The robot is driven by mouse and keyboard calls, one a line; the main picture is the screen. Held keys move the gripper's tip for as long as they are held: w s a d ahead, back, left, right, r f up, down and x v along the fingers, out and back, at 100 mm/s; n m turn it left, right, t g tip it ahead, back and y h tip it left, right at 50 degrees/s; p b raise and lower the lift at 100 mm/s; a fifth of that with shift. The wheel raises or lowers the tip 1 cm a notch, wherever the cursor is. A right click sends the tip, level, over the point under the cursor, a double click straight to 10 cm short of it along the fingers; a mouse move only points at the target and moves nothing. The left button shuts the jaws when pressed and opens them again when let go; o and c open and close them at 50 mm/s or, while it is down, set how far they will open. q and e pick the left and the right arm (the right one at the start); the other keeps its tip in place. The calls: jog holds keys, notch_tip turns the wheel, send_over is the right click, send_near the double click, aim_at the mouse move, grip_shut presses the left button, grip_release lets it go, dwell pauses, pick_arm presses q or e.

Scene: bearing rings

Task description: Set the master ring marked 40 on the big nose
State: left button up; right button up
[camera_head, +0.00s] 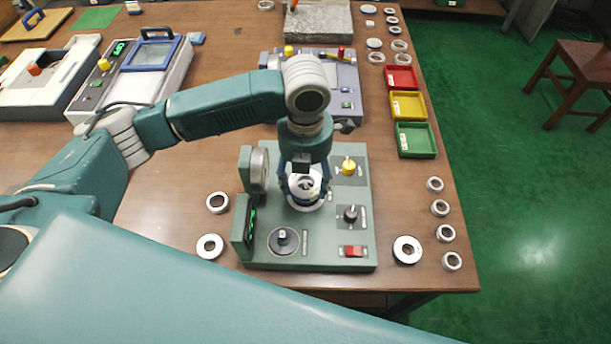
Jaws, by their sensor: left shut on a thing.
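My left gripper (304,176) reaches down over the green gauge stand and is shut on a pale ring (304,193). The ring is at the stand's rear round seat, largely covered by the gripper. I cannot tell whether it is around the nose there or just above it, and I cannot read its mark. A smaller nose (283,237) stands bare on a dark round plate at the front of the green gauge stand (322,258). A large white-faced ring (407,250) lies to the right of the stand. My right gripper is not in view.
Two rings (217,202) lie left of the stand, and several small rings (440,207) line the right table edge. Red, yellow and green trays (416,140) stand behind them. A grey-blue device (347,86) is behind the stand.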

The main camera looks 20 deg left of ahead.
pick_arm(q)
jog(key=shift+f, duration=0.6)
jog(key=shift+f+b, duration=0.55)
jog(key=shift+f, duration=0.25)
jog(key=o, duration=1.9)
jog(key=shift+c, duration=0.2)
jog(key=shift+r, duration=0.15)
notch_tip(320, 180, up, 12)
